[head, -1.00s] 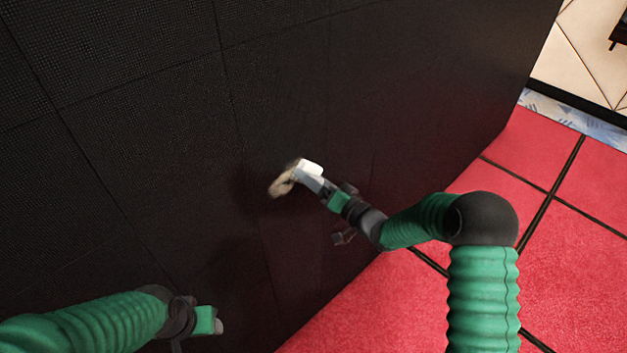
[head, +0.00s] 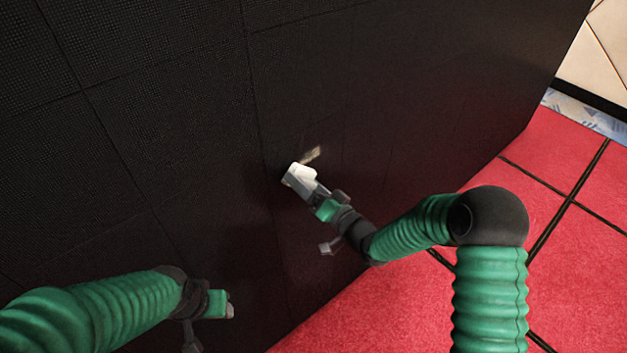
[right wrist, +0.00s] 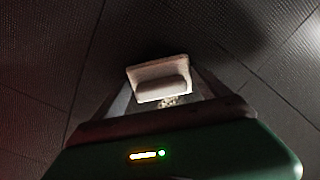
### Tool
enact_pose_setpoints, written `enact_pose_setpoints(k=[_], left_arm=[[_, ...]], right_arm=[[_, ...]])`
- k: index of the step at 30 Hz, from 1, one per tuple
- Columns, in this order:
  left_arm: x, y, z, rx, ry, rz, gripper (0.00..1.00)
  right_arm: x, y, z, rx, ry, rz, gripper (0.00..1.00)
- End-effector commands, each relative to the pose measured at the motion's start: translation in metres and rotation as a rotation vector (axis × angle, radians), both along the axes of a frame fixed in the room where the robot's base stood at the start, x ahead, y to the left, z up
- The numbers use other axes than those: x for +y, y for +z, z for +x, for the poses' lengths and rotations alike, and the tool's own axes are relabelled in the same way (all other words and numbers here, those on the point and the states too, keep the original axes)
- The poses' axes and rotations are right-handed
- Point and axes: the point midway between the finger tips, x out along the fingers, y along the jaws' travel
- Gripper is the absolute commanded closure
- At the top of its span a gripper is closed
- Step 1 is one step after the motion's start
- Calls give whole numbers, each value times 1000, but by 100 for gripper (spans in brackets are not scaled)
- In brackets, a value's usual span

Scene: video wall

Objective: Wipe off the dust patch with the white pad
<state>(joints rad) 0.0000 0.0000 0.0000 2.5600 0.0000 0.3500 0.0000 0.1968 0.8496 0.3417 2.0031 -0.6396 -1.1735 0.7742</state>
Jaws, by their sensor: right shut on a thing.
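The white pad (head: 305,172) is held at the tip of my right gripper (head: 299,180), against or very close to the black wall. In the right wrist view the pad (right wrist: 158,73) sits between the two fingers, which are shut on it. A small tan dust patch (head: 311,155) shows on the wall just above and to the right of the pad. In the right wrist view some dust (right wrist: 169,101) shows just below the pad; the pad may hide more. My left gripper (head: 230,305) hangs at the lower left, away from the patch; its jaws are unclear.
The dark video wall (head: 180,130), with thin panel seams, fills the left and middle. A red tiled floor (head: 420,305) lies below and to the right. The wall around the patch is clear of objects.

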Motion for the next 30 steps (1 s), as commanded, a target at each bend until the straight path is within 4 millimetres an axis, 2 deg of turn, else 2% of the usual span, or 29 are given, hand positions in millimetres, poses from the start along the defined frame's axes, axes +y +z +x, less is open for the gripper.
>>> enact_pose_setpoints(k=[6, 11, 16, 23, 30], left_arm=[[0, -2, 0, 0, 0, 0, 48], [0, -2, 0, 0, 0, 0, 48], [0, 2, 0, 0, 0, 0, 48], [0, 21, 0, 0, 0, 0, 48], [0, 18, 0, 0, 0, 0, 48]], right_arm=[[20, 1, -15, -2, 8, 4, 47], [28, 1, -23, -2, 5, 3, 47], [29, 7, -23, -2, 3, 2, 47], [28, 31, -23, -3, 2, 2, 47], [19, 30, -15, -3, 0, 1, 47]])
